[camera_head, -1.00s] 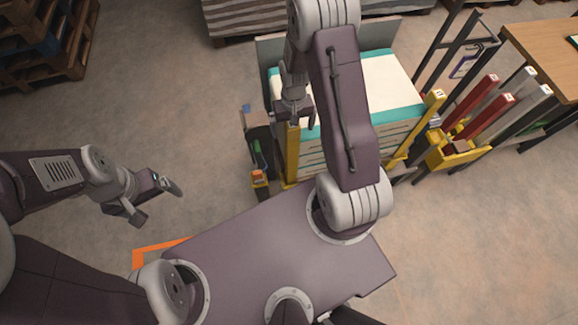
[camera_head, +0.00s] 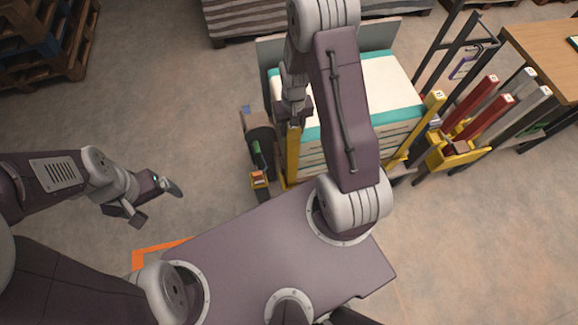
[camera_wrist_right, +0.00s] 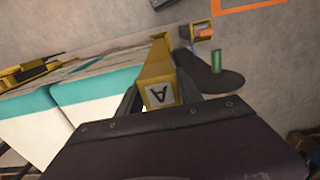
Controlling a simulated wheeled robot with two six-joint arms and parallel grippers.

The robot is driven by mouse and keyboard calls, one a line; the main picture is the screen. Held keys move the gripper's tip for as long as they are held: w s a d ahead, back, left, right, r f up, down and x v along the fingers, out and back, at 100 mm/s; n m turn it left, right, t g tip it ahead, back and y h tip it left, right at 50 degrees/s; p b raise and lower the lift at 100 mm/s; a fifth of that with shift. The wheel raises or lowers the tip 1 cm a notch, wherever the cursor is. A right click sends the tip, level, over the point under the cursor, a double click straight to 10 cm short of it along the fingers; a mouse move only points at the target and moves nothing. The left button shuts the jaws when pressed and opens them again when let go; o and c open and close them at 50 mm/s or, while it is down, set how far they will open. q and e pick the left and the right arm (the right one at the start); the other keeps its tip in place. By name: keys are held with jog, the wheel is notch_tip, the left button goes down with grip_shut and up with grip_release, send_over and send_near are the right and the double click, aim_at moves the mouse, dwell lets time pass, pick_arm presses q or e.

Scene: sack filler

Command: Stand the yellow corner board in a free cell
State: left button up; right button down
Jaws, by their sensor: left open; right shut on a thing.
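A yellow corner board (camera_head: 293,155) stands upright at the near left corner of the wrapped stack (camera_head: 390,85). My right gripper (camera_head: 293,117) is shut on its top end. In the right wrist view, the board (camera_wrist_right: 157,62) runs away between the fingers, its end label "A" facing the camera. I cannot tell whether its foot is off the floor. Another yellow board (camera_head: 433,103) with a label leans at the stack's right corner. The yellow rack (camera_head: 455,158) at right has cells, some holding red and grey boards. My left gripper (camera_head: 140,203) is open and empty over bare floor.
A dark stand with a green cylinder (camera_head: 256,150) and an orange item (camera_head: 259,179) is close left of the held board. A wooden table (camera_head: 545,50) stands at the far right. Pallets (camera_head: 45,45) are at top left. Floor at left is clear.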

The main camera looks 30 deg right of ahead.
notch_tip(320, 180, up, 18)
jog(key=p, duration=1.6)
jog(key=shift+r, duration=0.25)
